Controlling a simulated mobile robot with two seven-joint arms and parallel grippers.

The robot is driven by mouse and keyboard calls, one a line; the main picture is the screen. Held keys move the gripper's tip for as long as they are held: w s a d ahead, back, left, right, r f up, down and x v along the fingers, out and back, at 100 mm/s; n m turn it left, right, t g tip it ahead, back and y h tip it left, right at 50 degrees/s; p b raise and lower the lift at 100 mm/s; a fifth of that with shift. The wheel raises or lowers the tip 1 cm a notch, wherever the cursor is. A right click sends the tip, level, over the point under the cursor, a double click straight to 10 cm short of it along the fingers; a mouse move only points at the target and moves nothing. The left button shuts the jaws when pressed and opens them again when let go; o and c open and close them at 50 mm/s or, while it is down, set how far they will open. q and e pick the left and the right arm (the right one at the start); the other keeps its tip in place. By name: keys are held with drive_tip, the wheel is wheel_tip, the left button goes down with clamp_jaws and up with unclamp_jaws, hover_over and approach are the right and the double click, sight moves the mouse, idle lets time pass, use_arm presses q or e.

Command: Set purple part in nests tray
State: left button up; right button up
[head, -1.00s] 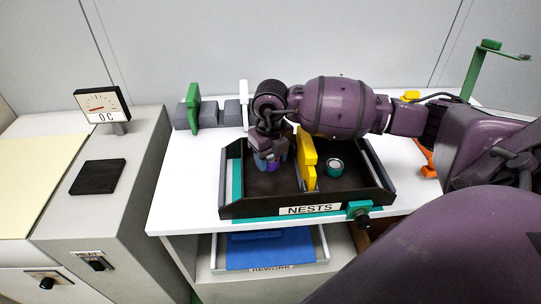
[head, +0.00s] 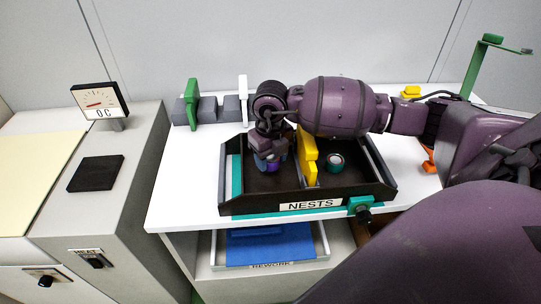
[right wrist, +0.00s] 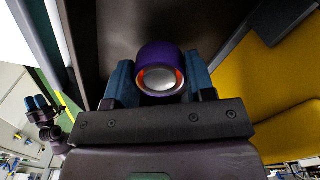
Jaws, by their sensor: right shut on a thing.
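The nests tray (head: 377,197) is a black open tray with a "NESTS" label, on the white table. A yellow divider (head: 309,160) splits it. My right gripper (head: 269,160) reaches down into the left compartment. It is shut on the purple part (head: 271,168), which also shows in the right wrist view (right wrist: 146,51) as a short round piece with an orange-red ring and grey dome, between blue fingers (right wrist: 155,80). I cannot tell if the part touches the tray floor. My left gripper (right wrist: 40,103) appears small at the left of the right wrist view; its opening is unclear.
A teal round part (head: 334,162) sits in the right compartment. A blue-lined rework tray (head: 268,249) is below the table. A grey fixture with a green plate (head: 192,103) stands behind left. The heater cabinet with black pad (head: 96,173) is at left. Table left of the tray is clear.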

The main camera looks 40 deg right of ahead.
use_arm(q)
drive_tip(key=shift+s+f+b, duration=0.3)
drive_tip(key=shift+f+b, duration=0.2)
drive_tip(key=shift+f, duration=0.3)
use_arm(e)
drive_tip(key=shift+f, duration=1.25)
drive_tip(key=o, duration=1.1)
drive_tip(key=shift+o, duration=0.2)
wheel_tip(320, 180, up, 3)
drive_tip(key=shift+r+p, duration=0.2)
drive_tip(key=shift+p, duration=0.15)
wheel_tip(320, 180, up, 6)
drive_tip(key=shift+f+p, duration=0.15)
drive_tip(key=shift+p, duration=0.2)
drive_tip(key=shift+r, duration=0.85)
use_arm(q)
drive_tip(key=r, duration=0.1)
drive_tip(key=w+r, duration=0.1)
drive_tip(key=shift+r, duration=0.3)
